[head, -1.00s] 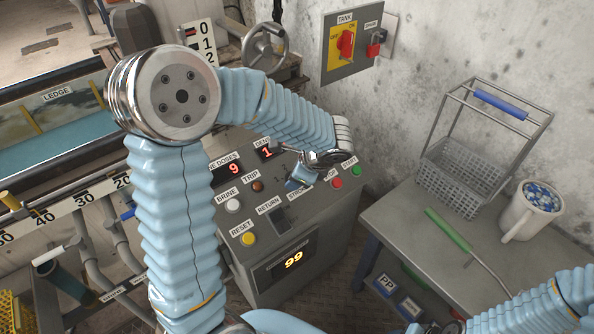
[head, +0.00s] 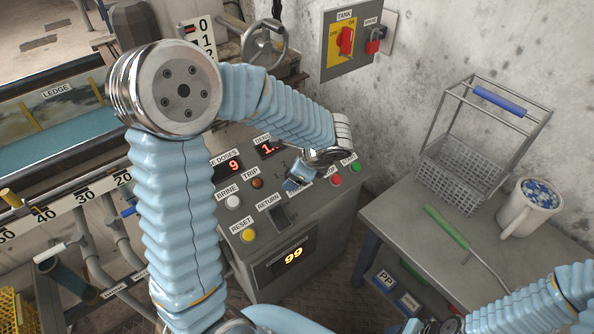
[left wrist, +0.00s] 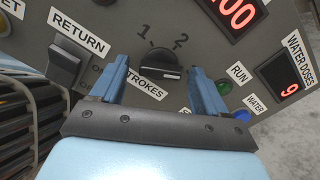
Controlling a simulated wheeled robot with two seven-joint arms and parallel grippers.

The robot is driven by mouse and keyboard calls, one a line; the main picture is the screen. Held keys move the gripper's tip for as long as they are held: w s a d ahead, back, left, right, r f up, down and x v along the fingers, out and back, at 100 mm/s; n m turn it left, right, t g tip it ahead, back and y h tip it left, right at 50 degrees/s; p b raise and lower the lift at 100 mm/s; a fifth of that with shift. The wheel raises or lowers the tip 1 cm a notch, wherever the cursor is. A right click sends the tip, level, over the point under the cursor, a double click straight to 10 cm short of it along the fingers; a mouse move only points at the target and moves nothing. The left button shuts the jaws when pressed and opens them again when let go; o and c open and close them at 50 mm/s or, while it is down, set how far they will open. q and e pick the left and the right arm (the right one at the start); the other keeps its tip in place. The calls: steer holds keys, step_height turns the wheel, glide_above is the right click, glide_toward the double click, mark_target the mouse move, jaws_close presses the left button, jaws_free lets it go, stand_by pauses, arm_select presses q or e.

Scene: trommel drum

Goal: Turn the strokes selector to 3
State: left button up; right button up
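The strokes selector (left wrist: 160,65) is a round black knob with a pale mark, on the sloping grey panel in the left wrist view. The numerals 1 and 2 show above it; no 3 is visible, and the right-hand finger covers part of the dial's right side. The pale mark points right, past the 2. My left gripper (left wrist: 158,75) is open, its two blue fingers on either side of the knob with visible gaps. In the head view my left gripper (head: 296,184) is over the panel and hides the knob. My right gripper (head: 415,326) is partly visible at the bottom edge; its fingers are unclear.
Near the selector are the RETURN switch (left wrist: 66,62), the blue WATER button (left wrist: 242,115) and the green RUN button (left wrist: 223,87). In the head view, a bench (head: 400,222) at right holds a wire basket (head: 462,172), a mug (head: 522,220) and a green-handled tool (head: 447,227).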

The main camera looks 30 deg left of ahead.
arm_select(q)
steer(key=shift+r, duration=0.1)
steer(key=p+v, duration=0.1)
steer(key=v, duration=1.2)
steer(key=shift+d+r, duration=0.2)
steer(key=shift+r, duration=0.05)
steer(key=shift+s, duration=0.1)
steer(key=s+d+f+n+h, duration=0.3)
steer(key=f+n, duration=0.3)
steer(key=f, duration=0.6)
steer(key=s+d+f+n+g+h, duration=0.1)
steer(key=s+d+f+n+h, duration=0.2)
steer(key=f, duration=1)
steer(key=s+d+f+n+h, duration=0.3)
steer(key=s+d+f+n, duration=0.2)
steer(key=f, duration=0.7)
steer(key=s+n, duration=0.2)
steer(key=n, duration=0.2)
steer(key=shift+s+f+h, duration=0.15)
steer(key=shift+f+h, duration=0.15)
steer(key=shift+h, duration=0.1)
